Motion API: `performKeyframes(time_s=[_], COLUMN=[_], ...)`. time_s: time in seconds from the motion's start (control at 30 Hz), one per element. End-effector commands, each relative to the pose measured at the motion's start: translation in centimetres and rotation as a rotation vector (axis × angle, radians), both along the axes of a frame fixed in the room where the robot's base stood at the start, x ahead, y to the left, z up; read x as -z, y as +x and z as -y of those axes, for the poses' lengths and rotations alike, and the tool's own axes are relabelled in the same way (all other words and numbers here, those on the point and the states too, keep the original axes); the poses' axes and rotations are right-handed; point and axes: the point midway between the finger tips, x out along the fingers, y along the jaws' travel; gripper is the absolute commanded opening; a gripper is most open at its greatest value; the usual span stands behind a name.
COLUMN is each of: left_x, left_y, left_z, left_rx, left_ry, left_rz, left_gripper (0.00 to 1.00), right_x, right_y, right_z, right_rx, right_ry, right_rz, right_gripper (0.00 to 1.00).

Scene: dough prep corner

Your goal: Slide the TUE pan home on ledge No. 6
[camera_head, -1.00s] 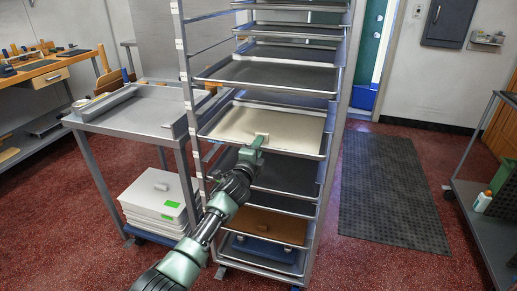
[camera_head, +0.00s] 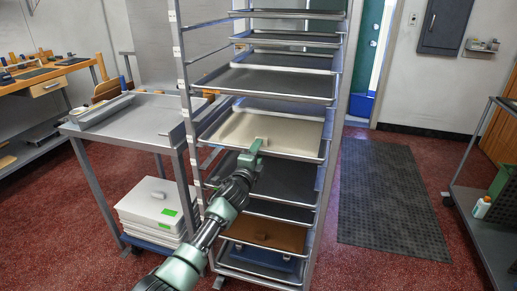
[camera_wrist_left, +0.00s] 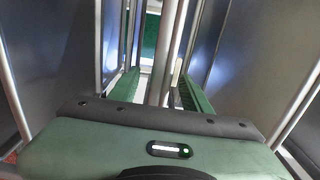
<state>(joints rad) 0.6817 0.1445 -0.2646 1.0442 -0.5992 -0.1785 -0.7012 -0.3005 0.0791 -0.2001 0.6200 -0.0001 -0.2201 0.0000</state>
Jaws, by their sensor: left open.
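A pan with a pale, bare inside (camera_head: 290,131) lies level in the tall rack, at mid-height in the head view. No lettering on it is legible, so I cannot confirm TUE. My right gripper is not in view.
A dark pan (camera_head: 280,82) lies above the pale one and another dark pan (camera_head: 285,180) below. A brown tray (camera_head: 265,235) is lower. A steel cart (camera_head: 135,125) stands close at the left. A dark floor mat (camera_head: 385,200) lies at the right.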

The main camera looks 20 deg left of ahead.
Motion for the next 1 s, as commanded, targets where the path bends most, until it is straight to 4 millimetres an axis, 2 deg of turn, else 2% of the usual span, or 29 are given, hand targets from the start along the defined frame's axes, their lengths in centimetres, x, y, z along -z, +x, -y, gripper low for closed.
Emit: performKeyframes(time_s=[0.13, 0.7, 1.0], left_x=[-0.4, -0.3, -0.2], left_y=[-1.3, -5.8, -6.5], left_z=[-0.1, -0.2, -0.2], left_rx=[-0.001, -0.001, -0.001], left_ry=[-0.001, 0.000, 0.000], left_rz=[0.000, 0.001, 0.002], left_gripper=[0.48, 0.48, 0.48], right_x=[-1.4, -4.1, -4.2], right_y=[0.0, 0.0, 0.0], right_z=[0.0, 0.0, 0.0], right_rx=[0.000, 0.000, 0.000], right_ry=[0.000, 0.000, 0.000], right_rz=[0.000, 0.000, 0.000], right_gripper=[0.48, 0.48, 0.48])
